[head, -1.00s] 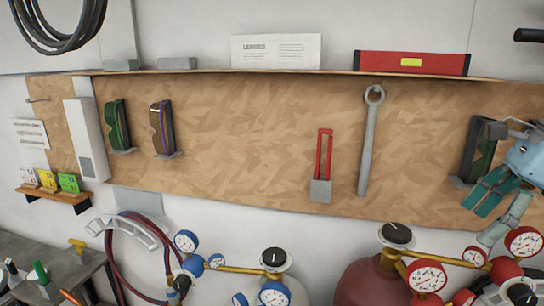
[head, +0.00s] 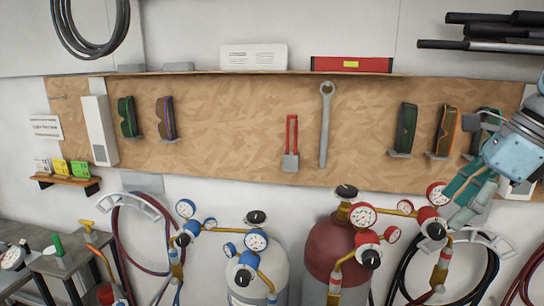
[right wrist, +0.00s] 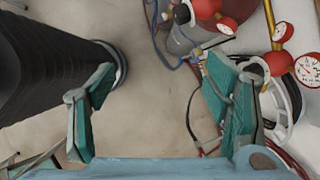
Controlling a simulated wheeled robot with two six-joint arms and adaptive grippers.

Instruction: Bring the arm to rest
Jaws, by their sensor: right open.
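My right gripper (head: 470,192) is at the right side of the head view, with teal fingers and a pale blue and grey wrist. It is in front of the lower right of the wooden wall board (head: 235,115) and partly covers the rightmost goggles (head: 487,118). In the right wrist view the gripper (right wrist: 155,112) has its two teal fingers wide apart with nothing between them, only grey floor. My left gripper is not in view.
A red gas cylinder (head: 325,255) and a white one (head: 258,272) with gauges stand below the board. A hose coil on a wall hanger (head: 480,238) is below my right gripper. A wrench (head: 326,125) hangs on the board. A grey bench (head: 55,262) is at lower left.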

